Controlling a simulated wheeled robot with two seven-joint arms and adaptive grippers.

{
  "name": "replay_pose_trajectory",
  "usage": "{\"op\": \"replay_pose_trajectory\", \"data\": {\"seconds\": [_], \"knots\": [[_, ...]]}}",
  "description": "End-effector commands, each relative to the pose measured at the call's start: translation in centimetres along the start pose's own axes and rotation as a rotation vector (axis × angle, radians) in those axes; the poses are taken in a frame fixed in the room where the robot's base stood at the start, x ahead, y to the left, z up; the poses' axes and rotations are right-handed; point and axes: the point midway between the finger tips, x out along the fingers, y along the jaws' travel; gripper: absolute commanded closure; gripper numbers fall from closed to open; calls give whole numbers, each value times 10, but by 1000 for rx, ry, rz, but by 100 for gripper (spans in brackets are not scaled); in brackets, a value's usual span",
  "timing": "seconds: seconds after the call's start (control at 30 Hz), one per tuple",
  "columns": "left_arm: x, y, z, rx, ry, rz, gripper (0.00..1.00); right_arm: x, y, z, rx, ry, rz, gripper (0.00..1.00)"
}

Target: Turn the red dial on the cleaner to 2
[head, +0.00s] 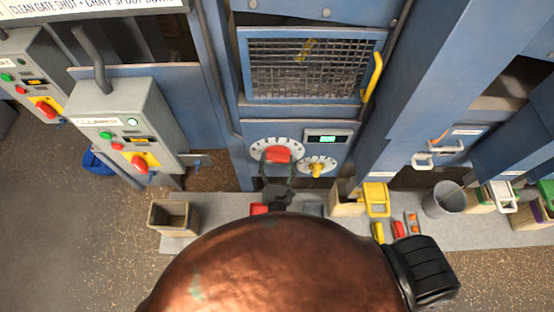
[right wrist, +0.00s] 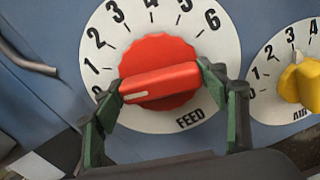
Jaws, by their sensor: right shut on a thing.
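The red dial (head: 278,155) is on the blue front panel of the cleaner, below the mesh window. In the right wrist view the red dial (right wrist: 160,82) sits on a white plate marked FEED, with numbers 0 to 6. The white line on its handle is at the left end and points near 0. My right gripper (head: 277,164) is shut on the handle. In the right wrist view the right gripper's fingers (right wrist: 160,85) are at its two ends. My left gripper is not in view.
A smaller yellow dial (head: 317,169) marked AIR is close to the right of the red dial. A green display (head: 327,138) is above it. A yellow handle (head: 373,77) stands beside the mesh window (head: 310,72). Bins and a grey bucket (head: 443,199) stand on the right.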

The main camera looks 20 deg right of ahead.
Motion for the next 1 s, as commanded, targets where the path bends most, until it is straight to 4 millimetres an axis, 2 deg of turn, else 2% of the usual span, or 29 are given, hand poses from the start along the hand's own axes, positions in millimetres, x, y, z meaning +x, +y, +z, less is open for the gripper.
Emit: {"op": "replay_pose_trajectory", "data": {"seconds": [0.7,1.0], "knots": [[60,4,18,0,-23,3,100,3,0,1,568,-8,6,58],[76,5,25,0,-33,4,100,3,0,3,747,-9,6,58]]}}
